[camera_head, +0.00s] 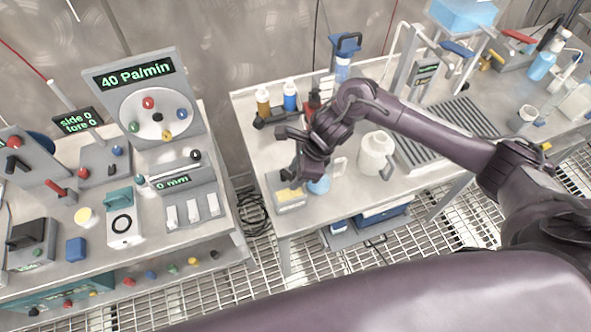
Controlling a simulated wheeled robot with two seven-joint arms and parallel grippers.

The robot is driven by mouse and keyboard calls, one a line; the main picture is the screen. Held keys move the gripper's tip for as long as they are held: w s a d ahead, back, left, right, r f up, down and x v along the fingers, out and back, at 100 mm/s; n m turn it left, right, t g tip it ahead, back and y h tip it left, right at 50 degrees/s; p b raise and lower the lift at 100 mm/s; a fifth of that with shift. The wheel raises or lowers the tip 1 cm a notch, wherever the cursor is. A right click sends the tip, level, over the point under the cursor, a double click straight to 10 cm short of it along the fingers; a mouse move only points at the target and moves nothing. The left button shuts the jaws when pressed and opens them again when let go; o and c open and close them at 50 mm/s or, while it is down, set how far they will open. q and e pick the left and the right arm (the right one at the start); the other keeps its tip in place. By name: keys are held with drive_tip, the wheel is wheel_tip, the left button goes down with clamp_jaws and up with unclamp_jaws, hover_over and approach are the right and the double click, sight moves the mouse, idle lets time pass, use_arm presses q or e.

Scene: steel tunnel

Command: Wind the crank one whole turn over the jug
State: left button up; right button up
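A white jug (375,155) with a side handle stands upright on the right-hand bench, to the right of my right gripper. My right gripper (286,154) is over the front left part of that bench, pointing left, its fingers apart with nothing seen between them. I cannot make out a crank for certain; the gripper and forearm hide part of the bench. My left gripper is not in view.
A small tray with a yellow sponge (290,193) and a blue item (320,185) lie below my gripper. Amber (263,101) and blue (290,96) bottles stand behind. A ribbed drainer (450,130) is to the right. An instrument panel (157,110) stands left, across a gap.

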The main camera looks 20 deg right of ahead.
drive_tip(key=shift+a+f, duration=0.1)
drive_tip(key=shift+f, duration=0.1)
drive_tip(key=shift+c, duration=0.4)
clamp_jaws()
